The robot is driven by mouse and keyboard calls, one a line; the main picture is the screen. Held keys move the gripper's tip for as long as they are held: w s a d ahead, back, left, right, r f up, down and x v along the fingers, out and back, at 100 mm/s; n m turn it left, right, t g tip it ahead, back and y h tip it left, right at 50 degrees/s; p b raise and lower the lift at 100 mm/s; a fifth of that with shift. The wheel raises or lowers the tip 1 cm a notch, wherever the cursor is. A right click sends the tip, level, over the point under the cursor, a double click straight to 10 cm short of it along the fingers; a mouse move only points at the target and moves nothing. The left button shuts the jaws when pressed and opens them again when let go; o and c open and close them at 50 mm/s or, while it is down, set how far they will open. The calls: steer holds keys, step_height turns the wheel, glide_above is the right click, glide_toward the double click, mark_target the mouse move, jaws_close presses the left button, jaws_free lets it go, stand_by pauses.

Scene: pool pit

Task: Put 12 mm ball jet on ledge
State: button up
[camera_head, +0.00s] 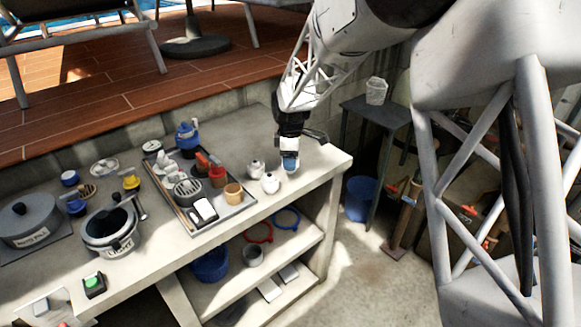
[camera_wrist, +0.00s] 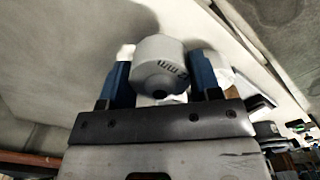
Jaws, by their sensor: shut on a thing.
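My gripper (camera_head: 290,168) is near the right end of the pale stone counter (camera_head: 318,168), pointing down. In the wrist view its two blue fingers (camera_wrist: 160,82) are shut on a white, rounded ball jet (camera_wrist: 160,68) with a dark hole and a dark printed marking. The marking is hard to read. In the head view the held jet is mostly hidden by the fingers. Two more white jets (camera_head: 256,169) (camera_head: 270,183) stand on the counter just left of my gripper. I cannot tell which surface is meant by the ledge.
A grey tray (camera_head: 235,208) of fittings, a lidded grey pot (camera_head: 28,222) and a green-button box (camera_head: 94,285) are on the counter. Raised brown tiled decking (camera_head: 110,100) runs behind. Shelves with rings and a blue basket (camera_head: 210,264) are below. The counter's back right is clear.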

steer(key=shift+f, duration=1.7)
steer(key=shift+f, duration=0.15)
steer(key=o, duration=0.9)
step_height(320, 180, up, 12)
steer(key=shift+r, duration=0.15)
